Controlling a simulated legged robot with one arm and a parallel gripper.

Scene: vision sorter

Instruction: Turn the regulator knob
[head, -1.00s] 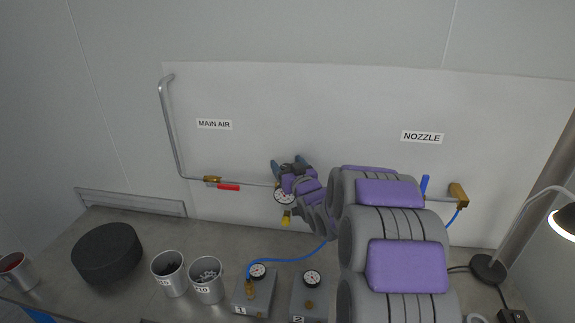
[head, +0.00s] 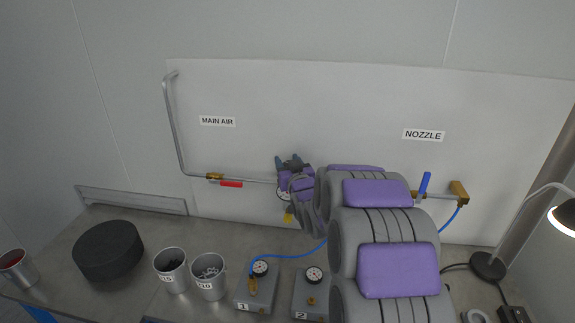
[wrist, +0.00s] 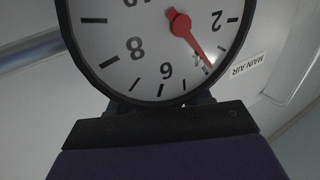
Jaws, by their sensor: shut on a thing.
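The regulator sits on the wall pipe in the middle of the head view. Its yellow lower part (head: 288,216) shows below my gripper. My gripper (head: 291,163) is at the regulator, shut on its knob, which the fingers and wrist hide. The regulator's round gauge (wrist: 150,45) fills the top of the wrist view, with a white face and black rim. Its red needle (wrist: 193,42) points close to the 4, which it partly covers. In the head view my wrist covers most of the gauge.
A red-handled valve (head: 231,184) is left of the regulator on the pipe, a blue-handled valve (head: 424,184) right. Below, the bench (head: 130,205) holds a black round block (head: 108,250), metal cups, two numbered gauge boxes and a lamp (head: 488,266).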

